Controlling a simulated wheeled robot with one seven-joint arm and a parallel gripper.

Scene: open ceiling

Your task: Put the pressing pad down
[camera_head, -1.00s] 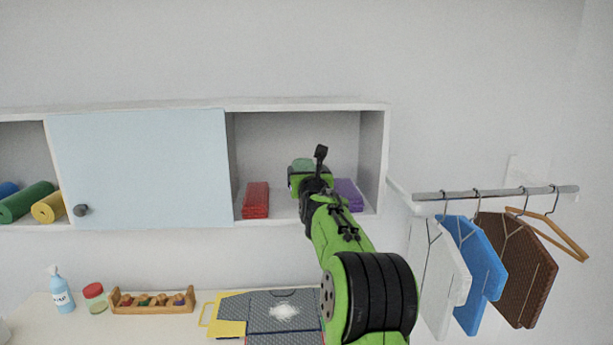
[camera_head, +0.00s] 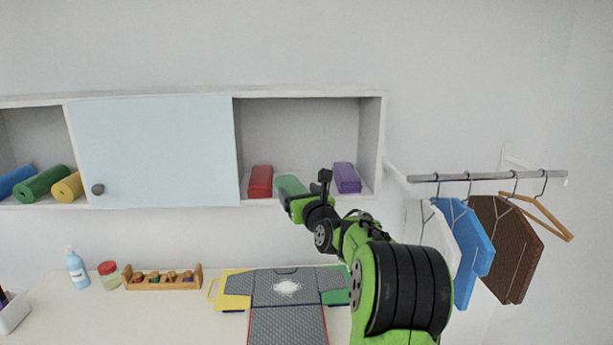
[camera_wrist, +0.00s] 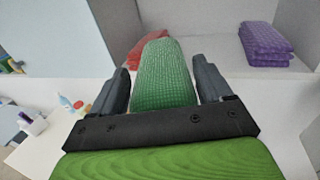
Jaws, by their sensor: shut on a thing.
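My gripper (camera_wrist: 165,88) is shut on a green, ribbed, rounded thing, seemingly the pressing pad (camera_wrist: 166,68), with one dark finger on each side of it. In the head view the green pad (camera_head: 291,186) shows at the front of the open right shelf compartment, and my gripper (camera_head: 297,199) is at its near end. The pad's far end overlaps the shelf in the picture, so I cannot tell whether it touches the shelf.
A folded red cloth (camera_head: 260,181) and purple cloth (camera_head: 347,178) flank the pad on the shelf. A blue sliding door (camera_head: 160,150) covers the middle. Hangers with clothes (camera_head: 505,250) hang right. A wooden rack (camera_head: 163,280), jar (camera_head: 108,275) and bottle (camera_head: 78,268) stand on the table.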

